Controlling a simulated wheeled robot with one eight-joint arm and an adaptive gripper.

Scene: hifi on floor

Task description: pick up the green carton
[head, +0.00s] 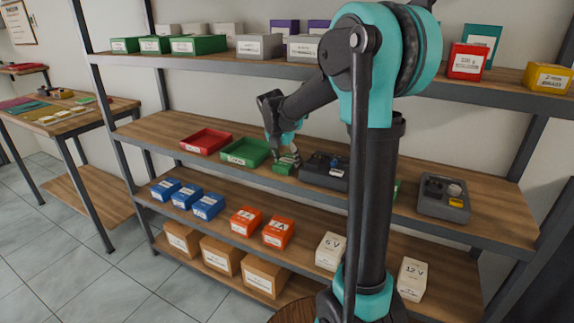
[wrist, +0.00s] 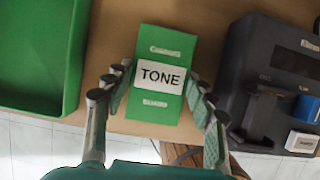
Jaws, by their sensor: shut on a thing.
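The green carton (wrist: 160,52) has a white label reading "TONE" and sits between my gripper's two fingers in the wrist view. My gripper (wrist: 157,84) is shut on its sides, near the front edge of the shelf. In the head view the carton (head: 282,169) shows as a small green block under my gripper (head: 287,158), on the middle shelf or very close above it. I cannot tell whether it is clear of the wood. Part of the carton is hidden by the fingers in the head view.
A green tray (head: 246,151) lies close left of the carton, with a red tray (head: 206,141) beyond. A dark device (head: 325,171) stands close right. A grey tray (head: 444,197) is further right. The upper shelf (head: 230,59) is above; blue boxes (head: 187,196) stand below.

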